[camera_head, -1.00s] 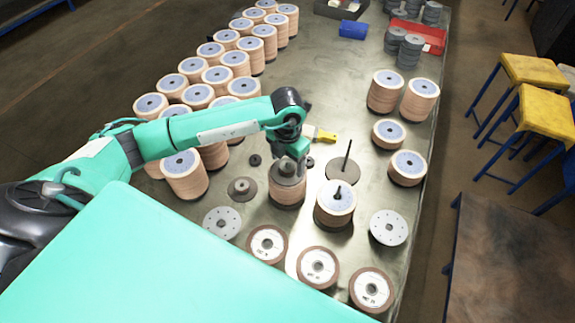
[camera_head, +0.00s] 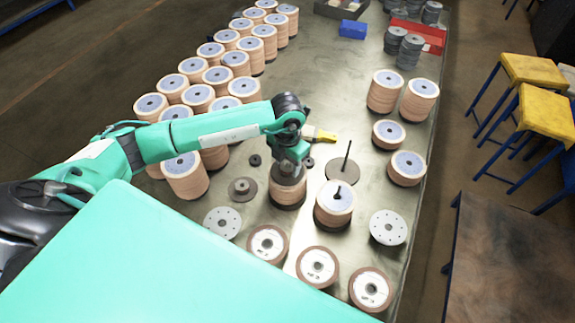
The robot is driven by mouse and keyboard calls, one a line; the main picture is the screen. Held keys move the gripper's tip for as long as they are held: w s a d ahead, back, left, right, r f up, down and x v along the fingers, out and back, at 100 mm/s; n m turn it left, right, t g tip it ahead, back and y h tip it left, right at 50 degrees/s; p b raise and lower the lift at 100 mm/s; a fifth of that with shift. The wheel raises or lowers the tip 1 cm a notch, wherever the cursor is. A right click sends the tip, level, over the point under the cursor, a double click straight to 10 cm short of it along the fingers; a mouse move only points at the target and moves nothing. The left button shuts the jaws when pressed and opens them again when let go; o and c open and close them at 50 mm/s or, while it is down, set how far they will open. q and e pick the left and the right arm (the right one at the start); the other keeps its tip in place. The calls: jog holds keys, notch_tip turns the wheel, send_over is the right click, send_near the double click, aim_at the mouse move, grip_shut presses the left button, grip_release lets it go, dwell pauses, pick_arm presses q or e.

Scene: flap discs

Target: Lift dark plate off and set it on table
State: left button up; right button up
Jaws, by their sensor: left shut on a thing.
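My left gripper (camera_head: 288,167) is down at the top of a stack of tan flap discs (camera_head: 288,190) near the table's middle. It is shut on the dark plate (camera_head: 277,175), which lies on top of this stack. The hand hides the plate's middle and its fingertips. I cannot tell whether there is a gap between the plate and the discs. A dark base shows under the stack. My right gripper is not in view.
The metal table (camera_head: 305,85) is clear behind the hand. A round dark base with a rod (camera_head: 342,168) and a disc stack on a post (camera_head: 334,202) stand at the right. A dark hub plate (camera_head: 243,189) lies at the left. A yellow-handled brush (camera_head: 322,135) lies behind.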

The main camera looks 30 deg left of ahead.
pick_arm(q)
jog(key=shift+r+b, duration=0.3)
jog(key=shift+r, duration=0.35)
notch_tip(320, 180, up, 19)
jog(key=b, duration=0.5)
jog(key=shift+f, duration=0.2)
